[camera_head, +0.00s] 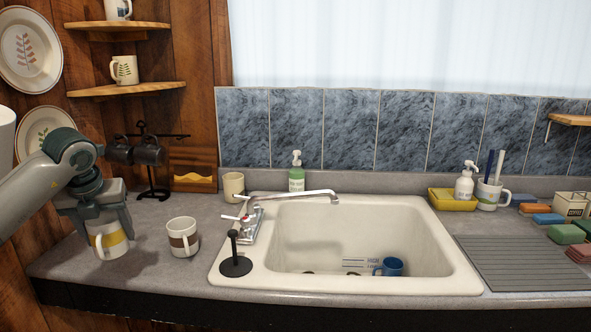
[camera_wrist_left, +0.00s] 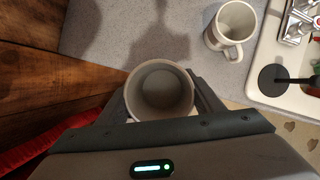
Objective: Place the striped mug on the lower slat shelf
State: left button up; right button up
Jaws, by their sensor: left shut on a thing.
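My left gripper (camera_head: 106,226) is shut on a white mug with a yellow band (camera_head: 112,250). The mug is upright, low over the left end of the counter; I cannot tell whether its base touches. In the left wrist view the held mug (camera_wrist_left: 160,92) is seen from above, empty, between the fingers. A second white mug with a brown band (camera_head: 183,238) stands on the counter just right of it. The lower wooden shelf (camera_head: 150,88) is at the upper left, with a patterned mug (camera_head: 124,70) on it. My right gripper is out of view.
An upper shelf (camera_head: 140,25) holds another mug. A black mug stand (camera_head: 152,180) with dark mugs is behind my gripper. The sink (camera_head: 450,262) holds a blue mug (camera_head: 390,266). A plain cup (camera_head: 233,186) is by the tap. The lower shelf has bare room right of its mug.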

pick_arm(q)
jog(key=d+m, duration=0.1)
jog(key=d+f+m, duration=0.1)
jog(key=shift+f+m+h, duration=0.25)
jog(key=shift+m+h, duration=0.05)
jog(key=shift+h, duration=0.1)
jog(key=s+d+f+m+g+h, duration=0.25)
jog(key=s+d+f+m, duration=0.25)
jog(key=d+m, duration=0.3)
jog(key=s+d+f+m+g+h, duration=0.25)
jog(key=s+d+f+m, duration=0.2)
jog(key=m, duration=0.65)
jog(key=s+d+f+m+g+y, duration=0.2)
jog(key=s+d+f+m, duration=0.1)
jog(key=s+m, duration=0.4)
jog(key=s+d+f+m+g+y, duration=0.1)
jog(key=s+d+f+m+y, duration=0.1)
jog(key=s+m, duration=0.5)
jog(key=d+f+m, duration=0.1)
jog(key=d+m, duration=0.1)
jog(key=m, duration=0.2)
jog(key=shift+s+d+g, duration=0.2)
jog(key=shift+g, duration=0.2)
jog(key=shift+f, duration=0.1)
jog(key=shift+d, duration=0.1)
